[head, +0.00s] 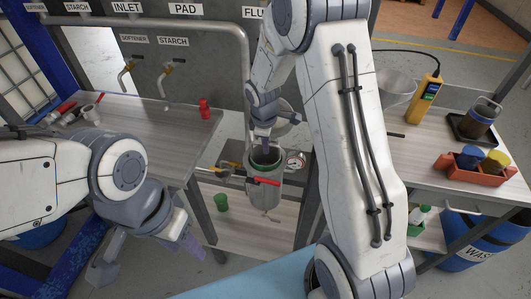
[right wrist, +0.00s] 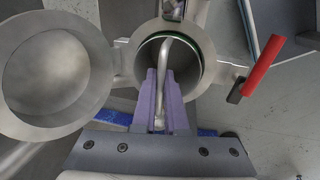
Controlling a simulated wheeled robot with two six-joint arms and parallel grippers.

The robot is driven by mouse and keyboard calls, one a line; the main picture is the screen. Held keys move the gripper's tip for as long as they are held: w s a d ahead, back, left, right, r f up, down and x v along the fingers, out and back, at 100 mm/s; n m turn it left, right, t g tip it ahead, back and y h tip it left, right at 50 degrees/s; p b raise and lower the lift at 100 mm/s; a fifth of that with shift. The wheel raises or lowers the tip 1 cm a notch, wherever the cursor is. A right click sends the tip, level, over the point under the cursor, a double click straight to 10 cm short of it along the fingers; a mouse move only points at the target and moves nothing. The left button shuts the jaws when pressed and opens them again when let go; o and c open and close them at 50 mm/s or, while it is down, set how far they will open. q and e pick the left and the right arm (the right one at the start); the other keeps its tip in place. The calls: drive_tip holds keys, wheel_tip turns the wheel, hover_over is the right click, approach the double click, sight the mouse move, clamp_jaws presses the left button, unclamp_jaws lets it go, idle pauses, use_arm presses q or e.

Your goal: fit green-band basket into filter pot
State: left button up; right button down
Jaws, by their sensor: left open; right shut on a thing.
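The filter pot (head: 264,186) is a grey upright cylinder in the middle of the head view, its mouth open. It also shows in the right wrist view (right wrist: 141,48), with its round lid (right wrist: 55,70) swung open to the left. My right gripper (head: 263,142) is above the mouth, shut on the bent rod handle (right wrist: 166,75) of the basket. A thin green band (right wrist: 207,42) shows just inside the pot's rim, so the basket is at least partly in the pot. Its lower part is hidden and I cannot tell how deep it sits. My left gripper (head: 160,248) is open and empty, lower left.
A green cup (head: 221,202) stands on the shelf below. The right bench holds a metal bowl (head: 397,86), a jug (head: 480,118) and a red tray (head: 478,178). Fittings lie on the left bench.

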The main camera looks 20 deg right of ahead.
drive_tip(key=shift+f, duration=2.15)
drive_tip(key=shift+f, duration=0.15)
drive_tip(key=c, duration=1)
unclamp_jaws()
drive_tip(key=shift+o, duration=0.2)
wheel_tip(320, 180, up, 12)
drive_tip(key=s+a, duration=0.1)
drive_tip(key=s, duration=0.1)
drive_tip(key=s+a+r+m+y, duration=0.15)
drive_tip(key=s+a+r, duration=0.35)
drive_tip(key=s+a, duration=0.75)
drive_tip(key=s+a+m+g, duration=0.1)
drive_tip(key=s+a+m, duration=0.1)
drive_tip(key=s, duration=1.2)
drive_tip(key=shift+s+a+r+g+y, duration=0.3)
drive_tip(key=shift+a+r+g+y, duration=0.05)
drive_tip(key=shift+a+g, duration=0.1)
